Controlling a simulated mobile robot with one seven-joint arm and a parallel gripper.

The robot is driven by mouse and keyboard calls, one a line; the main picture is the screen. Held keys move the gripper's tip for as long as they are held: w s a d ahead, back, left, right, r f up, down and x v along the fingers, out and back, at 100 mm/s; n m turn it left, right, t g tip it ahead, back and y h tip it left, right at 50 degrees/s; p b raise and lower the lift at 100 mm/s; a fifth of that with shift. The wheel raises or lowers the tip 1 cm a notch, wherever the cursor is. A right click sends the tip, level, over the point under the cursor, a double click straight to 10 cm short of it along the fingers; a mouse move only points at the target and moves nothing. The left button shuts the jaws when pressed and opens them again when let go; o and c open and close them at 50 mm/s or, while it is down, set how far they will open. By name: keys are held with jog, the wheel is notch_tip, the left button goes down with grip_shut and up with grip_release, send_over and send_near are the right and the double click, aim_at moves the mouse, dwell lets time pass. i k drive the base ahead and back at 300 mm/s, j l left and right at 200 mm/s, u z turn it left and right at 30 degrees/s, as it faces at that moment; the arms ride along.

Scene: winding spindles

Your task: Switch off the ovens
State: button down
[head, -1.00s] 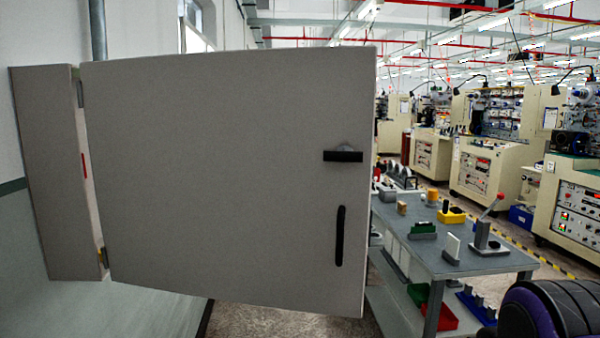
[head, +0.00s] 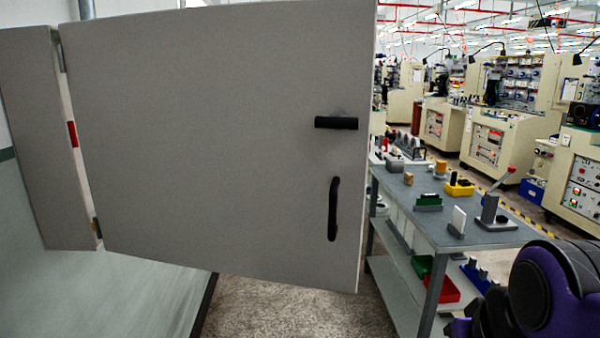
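A grey wall cabinet (head: 40,150) is at the left of the head view. Its broad grey door (head: 205,150) stands open towards me and fills much of the picture. The door carries a black horizontal handle (head: 336,123) and a black vertical handle (head: 333,209) near its right edge. A small red part (head: 72,133) shows through the gap at the hinge side; the rest of the cabinet's inside is hidden. Nothing in view is clearly an oven. My purple and black arm shows at the lower right, apart from the door; my gripper's fingers are out of view.
A grey workbench (head: 425,207) stands right of the door, with a lever stand (head: 494,212), a yellow bin (head: 459,188) and other small items on it. A red bin (head: 441,290) is on its lower shelf. Cream machines (head: 490,140) stand behind. Some speckled floor (head: 270,309) is clear.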

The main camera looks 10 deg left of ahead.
aim_at(72, 130)
jog(key=i+l, duration=0.65)
jog(key=i+l+u, duration=0.15)
jog(key=i+l, duration=0.15)
jog(key=i+l+u, duration=0.15)
jog(key=l, duration=0.25)
jog(key=i+u, duration=0.15)
jog(key=u, duration=1.45)
jog(key=i+l+u, duration=0.4)
jog(key=l+u, duration=0.25)
jog(key=i+l+u, duration=0.15)
jog(key=u, duration=0.15)
jog(key=l, duration=0.1)
